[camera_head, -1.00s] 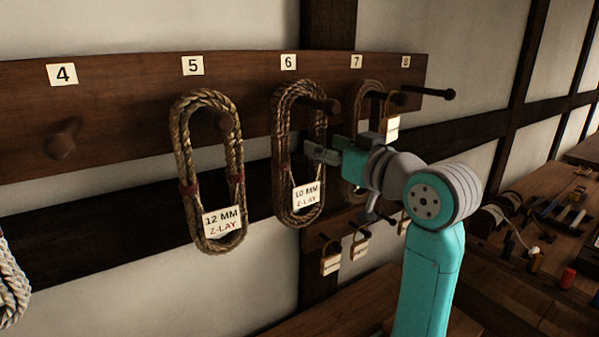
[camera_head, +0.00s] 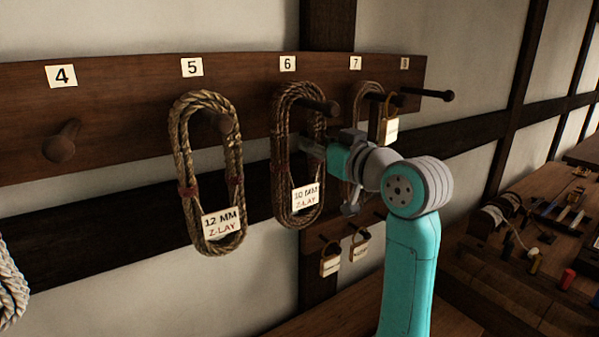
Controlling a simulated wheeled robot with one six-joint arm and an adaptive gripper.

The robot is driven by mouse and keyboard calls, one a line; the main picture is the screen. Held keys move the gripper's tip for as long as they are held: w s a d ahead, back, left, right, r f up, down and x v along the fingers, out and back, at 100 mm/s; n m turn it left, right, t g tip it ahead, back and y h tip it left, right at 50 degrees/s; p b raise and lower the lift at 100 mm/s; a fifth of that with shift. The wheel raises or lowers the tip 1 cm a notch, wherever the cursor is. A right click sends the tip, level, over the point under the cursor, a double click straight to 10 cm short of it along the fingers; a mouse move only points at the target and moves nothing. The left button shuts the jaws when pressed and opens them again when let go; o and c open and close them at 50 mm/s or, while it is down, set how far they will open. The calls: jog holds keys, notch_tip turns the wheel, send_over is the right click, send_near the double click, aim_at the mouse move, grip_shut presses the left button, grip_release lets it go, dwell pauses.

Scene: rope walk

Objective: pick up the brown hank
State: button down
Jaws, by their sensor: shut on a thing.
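The brown hank (camera_head: 281,178), a long coil of thin rope, hangs from the peg under number 6. Its white tag (camera_head: 305,195) reads 10 mm Z-lay. My gripper (camera_head: 312,147) comes from the right and is shut on the right strand of this hank, a little below the peg. The fingertips are small in the picture and partly hidden by the rope. The hank still hangs around its peg (camera_head: 326,106).
A thicker hank (camera_head: 183,150) tagged 12 mm hangs on peg 5 to the left. Another coil (camera_head: 369,89) hangs on peg 7, partly behind my arm. Peg 4 (camera_head: 60,146) is empty. Small tags (camera_head: 330,262) hang below. A cluttered bench (camera_head: 545,215) stands at right.

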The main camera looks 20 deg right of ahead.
jog(key=shift+r, duration=0.15)
jog(key=shift+r, duration=0.55)
notch_tip(320, 180, up, 2)
jog(key=shift+r, duration=0.1)
send_near(322, 128)
jog(key=v, duration=0.6)
jog(key=shift+s+f, duration=0.1)
jog(key=shift+f, duration=0.7)
